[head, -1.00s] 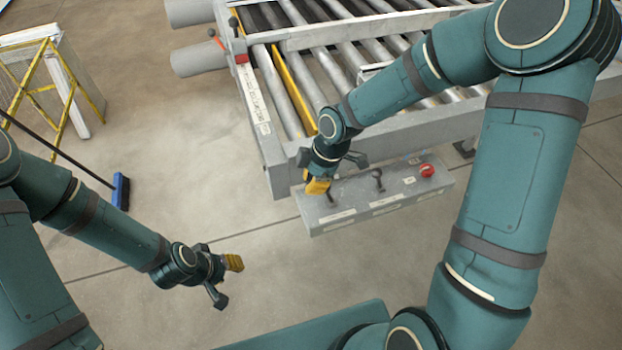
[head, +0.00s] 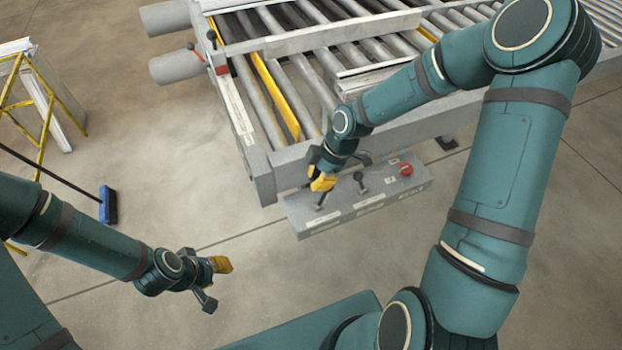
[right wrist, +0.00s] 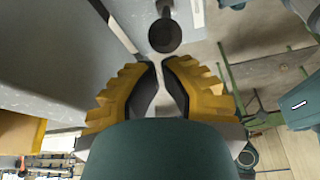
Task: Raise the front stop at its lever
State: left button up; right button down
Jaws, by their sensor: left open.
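A grey control box (head: 345,213) hangs at the roller table's near corner. It has a dark left lever (head: 321,206), a dark middle lever (head: 361,184) and a red knob (head: 405,169). Its labels are too small to read. My right gripper (head: 321,184) is at the left lever. In the right wrist view, a round dark lever knob (right wrist: 165,36) lies just beyond my right fingertips (right wrist: 158,66). The fingers stand a narrow gap apart, with nothing seen held between them. My left gripper (head: 212,282) is open and empty over the floor.
The roller table (head: 262,165) has a long yellow bar (head: 275,95) between its rollers; which part is the front stop, I cannot tell. A blue broom (head: 108,205) and a yellow frame (head: 45,120) are at the left. The floor between is clear.

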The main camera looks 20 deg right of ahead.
jog(key=shift+d, duration=0.4)
dwell(0.3)
jog(key=v, duration=0.9)
jog(key=shift+w+r+p, duration=0.2)
jog(key=shift+w+p, duration=0.2)
jog(key=shift+p, duration=0.05)
dwell(0.4)
